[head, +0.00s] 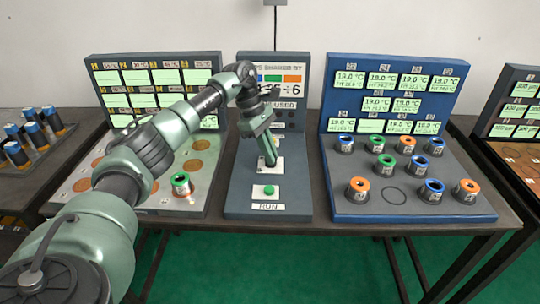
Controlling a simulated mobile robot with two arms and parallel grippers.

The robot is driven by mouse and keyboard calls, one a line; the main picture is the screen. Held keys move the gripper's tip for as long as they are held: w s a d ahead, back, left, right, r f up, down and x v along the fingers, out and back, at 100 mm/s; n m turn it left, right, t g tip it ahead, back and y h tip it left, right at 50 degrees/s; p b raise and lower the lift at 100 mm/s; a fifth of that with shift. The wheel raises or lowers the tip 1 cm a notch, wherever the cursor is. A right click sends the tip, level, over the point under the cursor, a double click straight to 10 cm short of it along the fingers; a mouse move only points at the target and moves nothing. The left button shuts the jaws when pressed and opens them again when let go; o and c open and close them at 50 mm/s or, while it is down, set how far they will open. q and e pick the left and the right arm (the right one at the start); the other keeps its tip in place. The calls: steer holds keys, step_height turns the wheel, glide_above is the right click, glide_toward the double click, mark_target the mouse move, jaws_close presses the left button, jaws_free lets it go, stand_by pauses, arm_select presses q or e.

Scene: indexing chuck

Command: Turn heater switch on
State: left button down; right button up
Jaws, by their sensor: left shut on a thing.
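My left gripper (269,158) reaches down over the middle console (236,192) and is shut at a white plate (257,168) on its sloped deck. It is shut on what appears to be the heater switch, a small part at that plate. The fingers hide most of this part, so I cannot tell which way it is set. Below it on the same console is a green button (269,190) above a label reading RUN (268,206). My right gripper is not in view.
The left station (205,197) has several displays, copper-coloured discs and one green-topped cup (181,184). The right blue station (340,207) holds several ringed cups under displays reading 19.0 °C. More stations stand at both sides. The dark table's front edge (400,228) is clear.

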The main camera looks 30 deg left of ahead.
arm_select(q)
steer(key=shift+r+m, duration=0.1)
steer(key=shift+m, duration=0.5)
steer(key=c, duration=1.5)
jaws_free()
steer(key=shift+c, duration=0.2)
steer(key=b+v, duration=0.1)
steer(key=v, duration=0.6)
steer(key=shift+w+r, duration=0.15)
steer(key=shift+r, duration=0.25)
steer(key=shift+a, duration=0.1)
